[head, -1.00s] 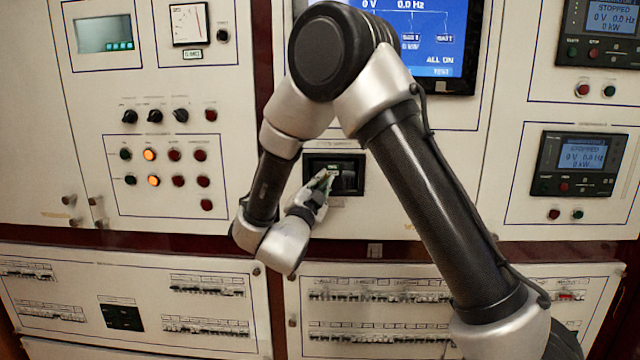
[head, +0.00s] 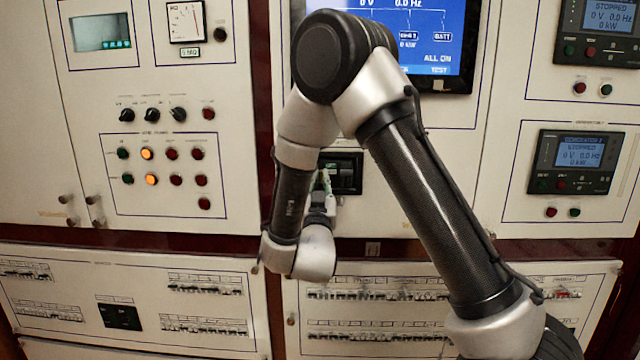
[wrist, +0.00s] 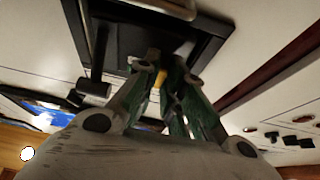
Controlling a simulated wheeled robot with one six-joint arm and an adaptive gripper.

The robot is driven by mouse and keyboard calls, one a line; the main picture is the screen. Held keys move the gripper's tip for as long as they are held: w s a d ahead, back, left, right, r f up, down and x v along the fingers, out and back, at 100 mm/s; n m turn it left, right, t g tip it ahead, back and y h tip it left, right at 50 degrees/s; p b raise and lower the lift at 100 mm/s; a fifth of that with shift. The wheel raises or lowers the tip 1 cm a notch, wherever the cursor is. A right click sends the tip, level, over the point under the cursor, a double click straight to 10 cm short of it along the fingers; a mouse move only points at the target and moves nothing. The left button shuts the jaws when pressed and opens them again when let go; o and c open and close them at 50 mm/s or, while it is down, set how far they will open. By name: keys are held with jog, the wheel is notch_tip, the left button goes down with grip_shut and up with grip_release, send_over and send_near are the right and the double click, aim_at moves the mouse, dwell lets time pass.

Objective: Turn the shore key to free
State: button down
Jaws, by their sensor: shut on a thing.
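The black-framed shore unit (head: 345,172) is on the panel below the blue screen, partly hidden behind my arm. My gripper (head: 325,182) is at its left part, with greenish fingers pointing up. In the wrist view my gripper (wrist: 170,72) is shut, with its fingertips close to the black frame (wrist: 205,42). A small yellow piece, which looks like part of the shore key (wrist: 153,56), shows between the fingertips. The rest of the key is hidden by the fingers, and its turned position cannot be read.
A panel of knobs and lit buttons (head: 160,165) is to the left. The blue screen (head: 430,40) is above, partly behind my arm. Rows of breakers (head: 375,295) run along the lower panels. A generator controller (head: 577,163) is at the right.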

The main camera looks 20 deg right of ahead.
jog(key=shift+f+n, duration=0.1)
jog(key=shift+n, duration=0.3)
jog(key=c, duration=1.5)
grip_release()
jog(key=v, duration=1.2)
